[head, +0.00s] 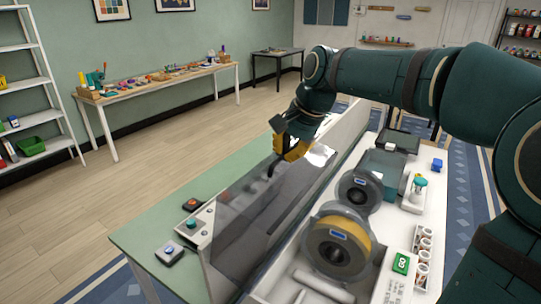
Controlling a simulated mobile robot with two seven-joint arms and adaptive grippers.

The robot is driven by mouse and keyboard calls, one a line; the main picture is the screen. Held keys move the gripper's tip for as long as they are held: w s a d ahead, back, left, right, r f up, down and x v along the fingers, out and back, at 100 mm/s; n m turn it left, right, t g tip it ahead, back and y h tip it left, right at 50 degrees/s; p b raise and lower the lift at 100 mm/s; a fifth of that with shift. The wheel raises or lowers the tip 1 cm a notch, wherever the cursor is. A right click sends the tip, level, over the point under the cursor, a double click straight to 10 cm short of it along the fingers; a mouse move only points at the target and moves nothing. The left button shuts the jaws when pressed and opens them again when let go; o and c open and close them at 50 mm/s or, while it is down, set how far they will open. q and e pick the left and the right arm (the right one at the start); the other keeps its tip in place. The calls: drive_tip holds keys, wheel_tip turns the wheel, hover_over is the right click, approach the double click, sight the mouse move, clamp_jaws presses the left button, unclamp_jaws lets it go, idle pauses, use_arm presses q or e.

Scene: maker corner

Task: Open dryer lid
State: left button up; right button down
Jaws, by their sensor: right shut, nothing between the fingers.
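The dryer is a long box with a white end panel (195,236) carrying small controls. Its smoky see-through lid (255,215) appears as a steep, long pane with a pale edge, standing left of two filament spools, so it looks raised. I cannot tell its exact angle. The nearer spool (357,232) is grey with yellow filament; the farther spool (360,190) is dark grey. My right gripper (271,170) has yellow and black parts, is shut and empty, and points down at the lid's far part. I cannot tell whether it touches. My left gripper is out of view.
A red button box (190,205) and a blue button box (169,253) sit on the green table (140,232) at left. The floor at left is clear.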

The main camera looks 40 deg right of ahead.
drive_tip(key=shift+s+d+f, duration=0.2)
drive_tip(key=shift+s, duration=0.3)
drive_tip(key=shift+s+d+f, duration=0.15)
drive_tip(key=shift+s+d, duration=0.05)
drive_tip(key=shift+s, duration=0.3)
drive_tip(key=c, duration=1)
unclamp_jaws()
drive_tip(key=shift+w, duration=0.15)
drive_tip(key=shift+r, duration=0.35)
drive_tip(key=v, duration=1.1)
drive_tip(key=shift+d+r, duration=0.15)
drive_tip(key=shift+r, duration=0.1)
